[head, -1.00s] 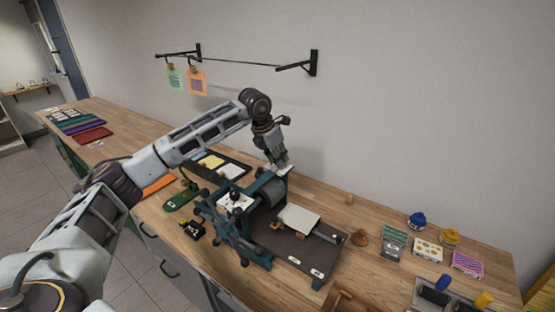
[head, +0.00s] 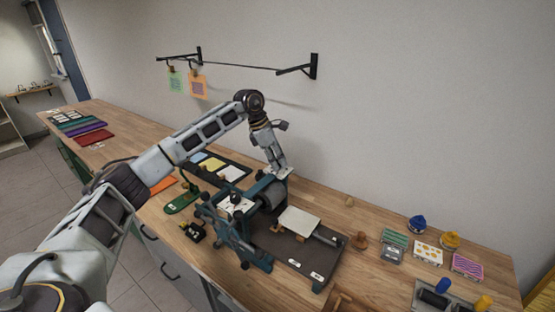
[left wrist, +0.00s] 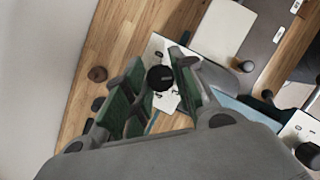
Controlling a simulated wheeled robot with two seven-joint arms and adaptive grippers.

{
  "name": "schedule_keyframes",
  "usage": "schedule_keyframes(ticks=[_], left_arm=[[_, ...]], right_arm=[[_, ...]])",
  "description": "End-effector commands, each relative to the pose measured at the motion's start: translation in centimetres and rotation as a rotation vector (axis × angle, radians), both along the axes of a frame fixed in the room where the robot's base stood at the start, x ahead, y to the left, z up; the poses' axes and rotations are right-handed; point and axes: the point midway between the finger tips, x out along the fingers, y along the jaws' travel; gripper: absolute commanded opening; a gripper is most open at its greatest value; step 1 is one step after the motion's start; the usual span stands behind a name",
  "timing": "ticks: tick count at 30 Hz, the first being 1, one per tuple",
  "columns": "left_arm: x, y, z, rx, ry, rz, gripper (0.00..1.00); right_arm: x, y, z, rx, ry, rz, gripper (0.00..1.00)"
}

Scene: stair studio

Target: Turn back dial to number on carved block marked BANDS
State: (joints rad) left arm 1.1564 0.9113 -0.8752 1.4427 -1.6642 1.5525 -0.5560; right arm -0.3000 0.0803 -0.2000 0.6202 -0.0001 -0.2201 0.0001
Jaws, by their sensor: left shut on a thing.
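The back dial (left wrist: 160,78) is a round black knob on a white plate at the back of the blue-green press (head: 262,189). My left gripper (left wrist: 158,88) is around this dial, one green-padded finger on each side, and is shut on it. In the head view, my left gripper (head: 278,168) points down at the press's back corner and hides the dial. The front dial (head: 236,200) is a dark knob on a white plate at the near side. Small carved blocks with green (head: 395,237), yellow-dotted (head: 428,251) and purple-striped (head: 467,265) faces lie at right; their markings are unreadable.
The press bed (head: 300,254) extends right with a pale sheet block on it. Ink pots (head: 417,222) and a roller tray (head: 440,297) stand at right. A dark tray of coloured cards (head: 225,168) lies left behind the press. The wall stands close behind.

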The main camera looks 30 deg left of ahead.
Motion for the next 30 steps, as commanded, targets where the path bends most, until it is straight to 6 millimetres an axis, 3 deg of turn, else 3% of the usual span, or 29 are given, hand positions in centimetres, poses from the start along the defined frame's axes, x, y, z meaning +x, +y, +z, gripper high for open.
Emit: schedule_keyframes(ticks=[9, 24, 25, 30], left_arm=[[0.11, 0.05, 0.18, 0.000, -0.003, -0.100, 0.02], [0.12, 0.11, 0.16, 0.001, -0.003, -0.115, 0.02], [0.12, 0.11, 0.16, 0.001, -0.003, -0.115, 0.29], [0.10, 0.08, 0.10, 0.000, -0.003, -0.116, 0.47]], right_arm=[[0.00, 0.01, 0.30, 0.000, 0.000, 0.000, 0.40], [0.00, 0.01, 0.31, 0.000, 0.000, 0.000, 0.40], [0.00, 0.01, 0.31, 0.000, 0.000, 0.000, 0.40], [0.00, 0.02, 0.31, 0.000, 0.000, 0.000, 0.40]])
